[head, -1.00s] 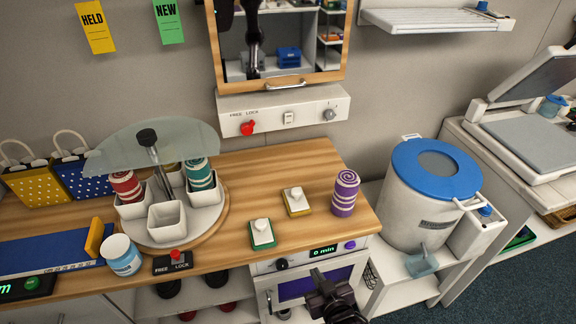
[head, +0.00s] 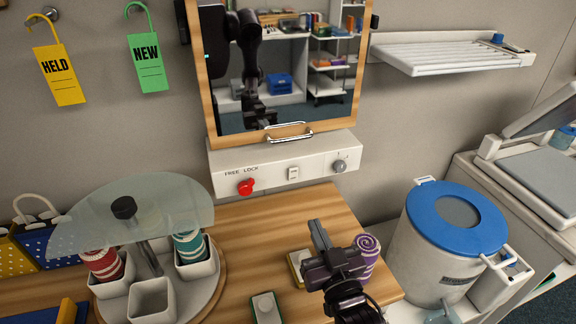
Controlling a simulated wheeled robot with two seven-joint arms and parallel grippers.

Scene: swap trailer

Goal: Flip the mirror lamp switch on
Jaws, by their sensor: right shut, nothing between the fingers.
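The mirror (head: 283,75) in a wooden frame hangs on the wall. Below it is a white panel (head: 222,176) marked FREE and LOCK. The panel carries a red knob (head: 246,186), a small white rocker switch (head: 293,173) in the middle and a round grey knob (head: 339,166) at the right. I cannot tell which way the rocker is set. My right gripper (head: 318,230) is shut and empty, below the panel and in front of the purple spiral roll, apart from the switch. My left gripper is not in view.
A carousel with white cups (head: 152,300) and a glass top (head: 140,213) stands on the wooden counter (head: 247,231) at the left. A blue-lidded drum (head: 456,216) stands at the right.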

